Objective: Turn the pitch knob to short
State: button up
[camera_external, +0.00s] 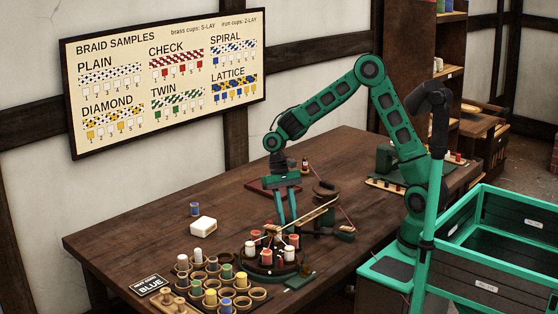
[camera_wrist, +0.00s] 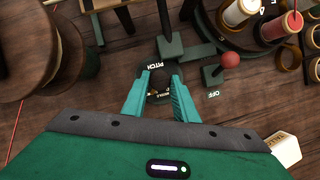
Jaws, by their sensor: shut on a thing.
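The pitch knob (camera_wrist: 159,88) is a small dark knob on the machine, below an upside-down PITCH label in the wrist view. My gripper (camera_wrist: 160,80) has its two green fingers on either side of it and is shut on it. The small marks around the knob are too blurred to read, so I cannot tell its setting. In the external view my gripper (camera_external: 287,221) points down over the table behind the round braiding machine (camera_external: 263,268). The knob cannot be made out there.
A lever with a red ball (camera_wrist: 230,60) stands close right of the knob, beside an OFF label. Spools (camera_wrist: 280,25) stand at upper right and a wooden drum (camera_wrist: 35,45) at left.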

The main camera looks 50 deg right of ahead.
dwell(0.4)
jog(key=o, duration=0.8)
jog(key=shift+r, duration=0.1)
jog(key=v, duration=1)
jog(key=shift+w+r, duration=0.2)
jog(key=shift+r, duration=0.05)
